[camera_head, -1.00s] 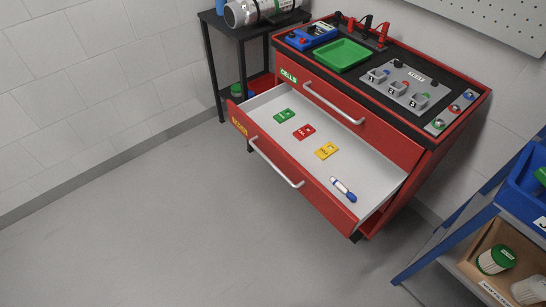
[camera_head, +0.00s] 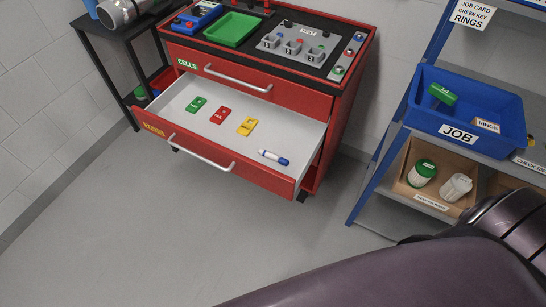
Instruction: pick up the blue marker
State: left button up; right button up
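The blue marker (camera_head: 273,157) has a white body and a blue cap. It lies in the open lower drawer (camera_head: 222,142) of the red cabinet, near the drawer's right end. Green (camera_head: 196,104), red (camera_head: 219,115) and yellow (camera_head: 247,126) tags lie to its left in the same drawer. A large dark purple arm link of mine crosses the lower right of the view. Neither gripper is in view, and nothing touches the marker.
The cabinet top holds a green tray (camera_head: 232,29) and a grey test panel (camera_head: 297,44). A blue rack at right carries a blue JOB bin (camera_head: 466,111) and a cardboard box (camera_head: 417,194) with jars. The floor (camera_head: 150,235) before the drawer is clear.

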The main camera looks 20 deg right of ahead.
aim_at(282, 162)
jog(key=i+j+z, duration=0.1)
jog(key=j+z, duration=0.25)
jog(key=j, duration=0.4)
jog(key=j+z, duration=0.3)
jog(key=j, duration=0.5)
